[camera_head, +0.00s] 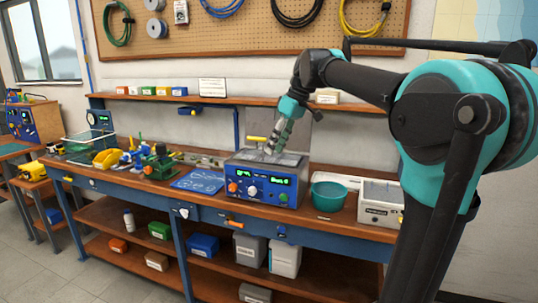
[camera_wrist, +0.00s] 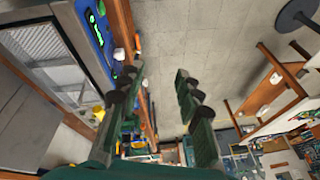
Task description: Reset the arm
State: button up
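My arm enters the head view from the right and bends down over the workbench (camera_head: 330,223). My gripper (camera_head: 270,150) hangs, tilted, over the top of a blue bench unit (camera_head: 262,192) with green displays and orange and white knobs. From this view I cannot tell the gap to the unit's grey top. In the wrist view my gripper (camera_wrist: 157,76) has its two fingers spread apart with nothing between them. The blue unit's front (camera_wrist: 98,35) and its metal top (camera_wrist: 50,45) lie to the left there.
A yellow handle (camera_head: 257,139) is beside my gripper. A teal bowl (camera_head: 328,196) and a white box (camera_head: 379,205) stand right of the unit. A blue mat (camera_head: 198,181) and a green vise (camera_head: 160,163) lie left. A shelf (camera_head: 180,98) runs behind. Floor (camera_wrist: 215,45) in front is clear.

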jog(key=s+d+f+m+t+h, duration=0.1)
jog(key=s+d+f+m, duration=0.25)
jog(key=f, duration=0.55)
jog(key=s+d+f+m+t+h, duration=0.15)
jog(key=d+f, duration=0.35)
jog(key=f, duration=0.5)
jog(key=s+d+f+m+h, duration=0.1)
jog(key=s+d+f+m, duration=0.2)
jog(key=s+f, duration=0.5)
jog(key=s+d+f+m+t, duration=0.1)
jog(key=s+d+f+m, duration=0.1)
jog(key=s+d+f, duration=0.3)
notch_tip(320, 180, down, 4)
jog(key=s, duration=0.2)
jog(key=shift+s+m+h, duration=0.35)
jog(key=shift+s+m, duration=0.05)
